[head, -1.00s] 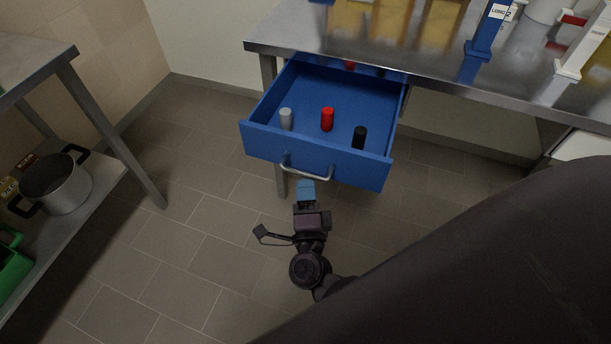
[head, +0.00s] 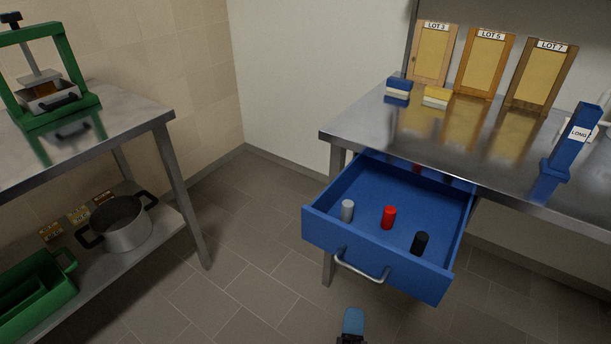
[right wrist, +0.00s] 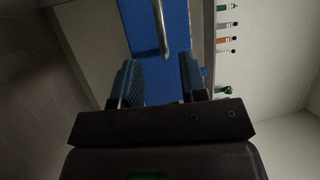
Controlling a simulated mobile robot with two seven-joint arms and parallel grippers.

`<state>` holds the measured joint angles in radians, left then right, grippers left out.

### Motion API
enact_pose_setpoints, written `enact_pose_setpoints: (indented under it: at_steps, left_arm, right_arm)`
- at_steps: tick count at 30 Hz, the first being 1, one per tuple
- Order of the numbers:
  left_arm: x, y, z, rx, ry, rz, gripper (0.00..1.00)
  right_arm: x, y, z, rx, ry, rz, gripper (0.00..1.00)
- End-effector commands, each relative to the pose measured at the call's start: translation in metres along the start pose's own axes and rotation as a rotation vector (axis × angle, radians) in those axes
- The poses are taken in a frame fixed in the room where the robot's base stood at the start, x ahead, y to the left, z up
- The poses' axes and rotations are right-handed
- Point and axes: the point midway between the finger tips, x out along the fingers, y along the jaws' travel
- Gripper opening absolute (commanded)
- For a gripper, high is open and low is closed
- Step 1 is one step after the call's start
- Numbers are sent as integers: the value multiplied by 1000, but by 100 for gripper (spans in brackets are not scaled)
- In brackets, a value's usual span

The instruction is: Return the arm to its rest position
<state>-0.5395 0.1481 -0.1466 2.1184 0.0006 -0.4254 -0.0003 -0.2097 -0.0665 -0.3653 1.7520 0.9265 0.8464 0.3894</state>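My right gripper (head: 352,318) shows at the bottom edge of the head view, below the drawer handle (head: 362,270) and apart from it. In the right wrist view my right gripper (right wrist: 160,75) has its two blue-grey fingers spread with nothing between them. The handle (right wrist: 161,30) and the blue drawer front (right wrist: 145,28) lie beyond the fingertips. The blue drawer (head: 376,252) stands open under the steel bench. My left gripper is in neither view.
In the drawer stand a grey cylinder (head: 347,210), a red one (head: 389,217) and a black one (head: 420,243). The steel bench (head: 360,125) is right, a side table (head: 140,120) with a green press (head: 45,75) left. Floor between is clear.

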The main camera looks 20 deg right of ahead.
Motion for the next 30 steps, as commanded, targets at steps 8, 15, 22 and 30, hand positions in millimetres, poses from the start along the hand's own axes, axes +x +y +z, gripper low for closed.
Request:
enact_pose_setpoints:
  at_steps: [8, 15, 22, 30]
  left_arm:
    - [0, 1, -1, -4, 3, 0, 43]
    - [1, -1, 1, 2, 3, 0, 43]
    - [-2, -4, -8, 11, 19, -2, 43]
    - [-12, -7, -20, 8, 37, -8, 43]
  right_arm:
    - [0, 1, 23, -108, -145, 10, 39]
    - [-2, -7, 57, -461, -492, -59, 39]
    - [-16, 9, 32, -929, -772, -63, 39]
    - [-38, 29, -64, -1446, -973, 71, 39]
